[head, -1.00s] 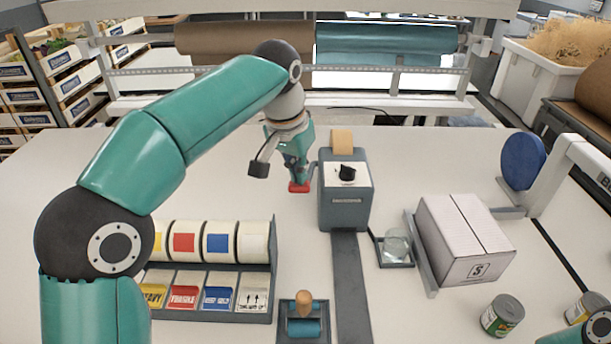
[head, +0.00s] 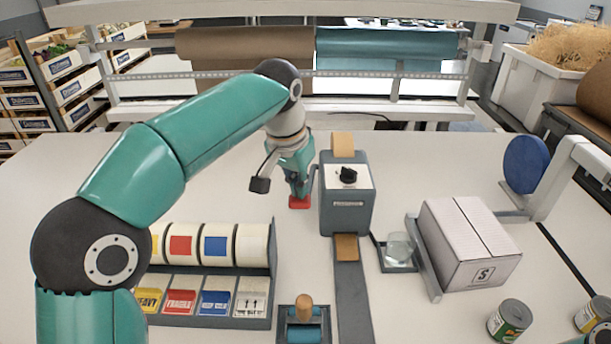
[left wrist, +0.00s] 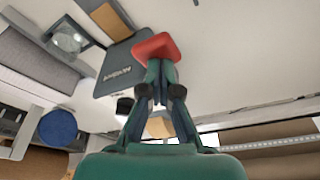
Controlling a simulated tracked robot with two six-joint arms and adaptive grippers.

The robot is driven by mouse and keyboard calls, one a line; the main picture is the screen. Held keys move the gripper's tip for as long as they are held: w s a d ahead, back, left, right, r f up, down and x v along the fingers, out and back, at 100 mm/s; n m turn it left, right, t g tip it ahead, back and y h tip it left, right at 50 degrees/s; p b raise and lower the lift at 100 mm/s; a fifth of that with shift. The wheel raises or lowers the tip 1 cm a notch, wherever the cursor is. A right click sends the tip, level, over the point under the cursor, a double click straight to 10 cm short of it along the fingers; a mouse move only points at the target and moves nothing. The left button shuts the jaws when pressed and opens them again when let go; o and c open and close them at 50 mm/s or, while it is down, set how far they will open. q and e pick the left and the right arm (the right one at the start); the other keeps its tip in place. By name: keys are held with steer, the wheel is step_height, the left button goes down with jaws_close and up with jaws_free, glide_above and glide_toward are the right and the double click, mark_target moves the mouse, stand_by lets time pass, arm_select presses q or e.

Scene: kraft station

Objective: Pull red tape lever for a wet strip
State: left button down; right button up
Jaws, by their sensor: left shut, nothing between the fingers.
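The grey tape dispenser (head: 345,205) stands mid-table with a black knob on its white top. A brown tape strip (head: 346,247) sticks out of its front onto the grey runway. The red lever end (head: 299,202) is beside the dispenser's left side, low near the table. My left gripper (head: 298,193) is shut with its fingertips at the red lever end, nothing between the fingers. In the left wrist view the fingertips (left wrist: 158,66) are together against the red lever end (left wrist: 156,47), beside the dispenser (left wrist: 123,67). My right gripper is out of view.
A label rack (head: 225,270) and a small roller with a wooden knob (head: 304,312) stand in front. A glass of water (head: 398,248) is right of the dispenser. A closed carton (head: 468,240) and cans (head: 509,319) are further right. The table's back left is clear.

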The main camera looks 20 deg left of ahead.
mark_target(299, 203)
arm_select(q)
steer(key=shift+f+b, duration=1.35)
steer(key=shift+f, duration=0.9)
steer(key=shift+f, duration=0.2)
steer(key=shift+r, duration=0.1)
step_height(299, 203, up, 9)
steer(key=p, duration=0.9)
step_height(299, 203, up, 3)
steer(key=p, duration=0.2)
steer(key=shift+p, duration=0.3)
